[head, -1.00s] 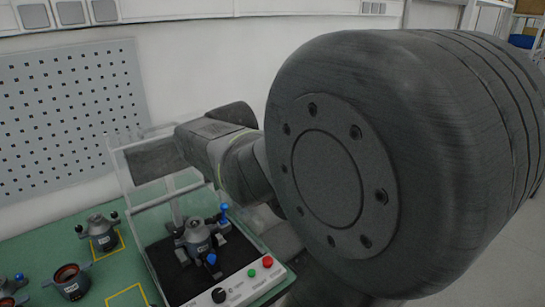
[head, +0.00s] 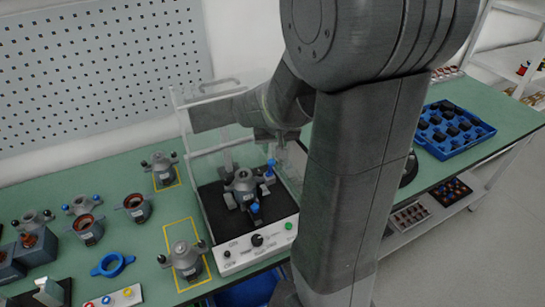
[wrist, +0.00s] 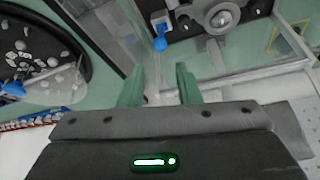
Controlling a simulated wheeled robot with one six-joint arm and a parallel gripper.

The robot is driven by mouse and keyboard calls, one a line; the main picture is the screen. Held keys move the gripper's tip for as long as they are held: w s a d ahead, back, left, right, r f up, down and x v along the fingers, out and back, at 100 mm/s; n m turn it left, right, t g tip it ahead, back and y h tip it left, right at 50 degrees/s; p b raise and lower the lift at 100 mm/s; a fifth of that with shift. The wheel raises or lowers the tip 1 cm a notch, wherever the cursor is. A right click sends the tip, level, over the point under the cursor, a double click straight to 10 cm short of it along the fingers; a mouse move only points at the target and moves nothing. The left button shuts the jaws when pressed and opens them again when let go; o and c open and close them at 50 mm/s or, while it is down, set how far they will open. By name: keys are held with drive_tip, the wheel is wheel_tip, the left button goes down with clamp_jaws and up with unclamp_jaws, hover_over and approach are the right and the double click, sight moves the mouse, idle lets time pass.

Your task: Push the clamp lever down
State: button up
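The test station (head: 230,262) has a white front panel and a clear raised cover. On its black bed sits a grey stator (head: 243,184) with blue-tipped parts. The clamp lever appears to be the upright blue-ended piece (head: 269,170) at the stator's right. A blue-ended lever (wrist: 160,40) shows in the wrist view beside the round metal part (wrist: 222,17), beyond my fingertips. My gripper (wrist: 160,82) has two green fingers standing apart with nothing between them. It looks apart from the lever. In the head view my arm mostly hides the gripper.
The clear cover (head: 215,95) stands up behind the bed, close to my arm. Several stators and a blue ring (head: 112,264) lie on the green table to the left. A blue tray (head: 452,128) is at the right. A dark round dish (wrist: 35,60) shows in the wrist view.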

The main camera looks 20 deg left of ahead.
sight(272, 160)
drive_tip(key=x, duration=0.8)
drive_tip(key=shift+w+a+f, duration=0.1)
drive_tip(key=shift+a+f, duration=0.05)
drive_tip(key=shift+f, duration=0.15)
clamp_jaws()
